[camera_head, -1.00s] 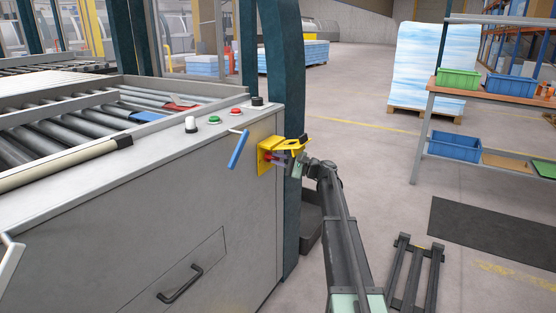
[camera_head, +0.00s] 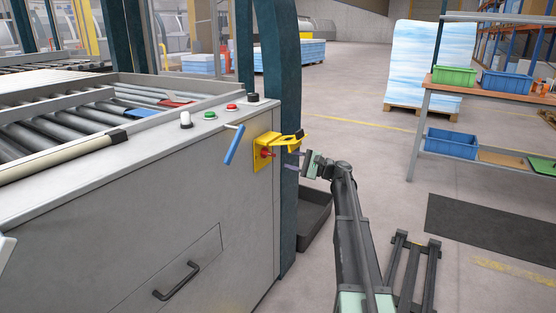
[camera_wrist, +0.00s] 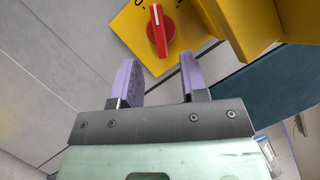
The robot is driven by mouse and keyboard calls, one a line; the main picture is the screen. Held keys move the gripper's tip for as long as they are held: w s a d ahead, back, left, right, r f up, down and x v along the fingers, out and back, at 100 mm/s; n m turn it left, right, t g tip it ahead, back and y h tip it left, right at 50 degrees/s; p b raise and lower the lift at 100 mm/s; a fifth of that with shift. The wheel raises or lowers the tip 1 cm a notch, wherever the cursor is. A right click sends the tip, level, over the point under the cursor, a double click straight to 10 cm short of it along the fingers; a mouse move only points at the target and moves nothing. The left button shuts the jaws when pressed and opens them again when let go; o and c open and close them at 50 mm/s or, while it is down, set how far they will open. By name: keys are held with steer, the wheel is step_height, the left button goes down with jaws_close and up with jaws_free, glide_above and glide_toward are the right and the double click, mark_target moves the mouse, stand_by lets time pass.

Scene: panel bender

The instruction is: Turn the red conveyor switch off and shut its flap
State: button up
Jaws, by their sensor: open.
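The red switch (camera_head: 266,154) sits on a yellow plate (camera_head: 262,162) on the side of the grey machine. The yellow flap (camera_head: 284,139) stands out from the plate, open. In the wrist view the red knob (camera_wrist: 160,30) shows clearly, with its white mark near the upper end; the flap (camera_wrist: 235,30) is at upper right. My gripper (camera_head: 293,160) is to the right of the switch, apart from it. In the wrist view its two purple fingers (camera_wrist: 157,78) are spread and empty, with the knob beyond their tips. The printed labels around the knob are mostly cut off.
A blue lever (camera_head: 234,146) sticks out left of the yellow plate. Red and green buttons (camera_head: 210,115) sit on the machine top. A dark teal post (camera_head: 288,210) stands behind the flap. A dark bin (camera_head: 314,218) is on the floor.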

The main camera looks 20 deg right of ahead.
steer(key=v, duration=0.4)
steer(key=shift+s+d, duration=0.15)
